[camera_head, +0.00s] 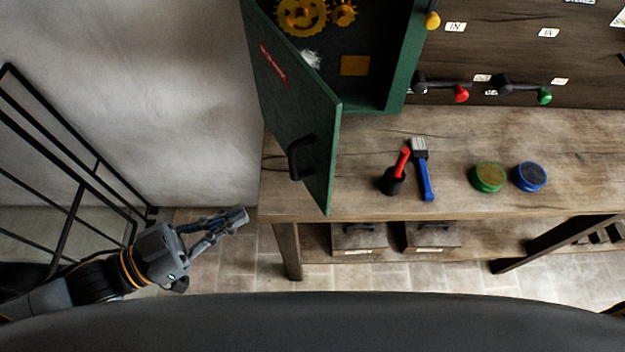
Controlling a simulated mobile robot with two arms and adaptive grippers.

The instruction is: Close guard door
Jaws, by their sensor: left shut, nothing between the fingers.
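The green guard door (305,105) stands open, swung out from the left side of the green cabinet (392,75). It has a black handle (294,160) near its lower free edge and a red label on its face. Through the opening show yellow gears (301,15) and a yellow square. My left gripper (240,217) is shut and empty. It is below and to the left of the door handle, apart from the door, left of the bench's front corner. My right gripper is not in view.
The wooden bench (450,145) holds a red-handled tool in a black cup (392,181), a blue-handled brush (425,175), a green tin (488,177) and a blue tin (531,176). A black railing (75,160) stands at left. Levers (460,93) are on the back panel.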

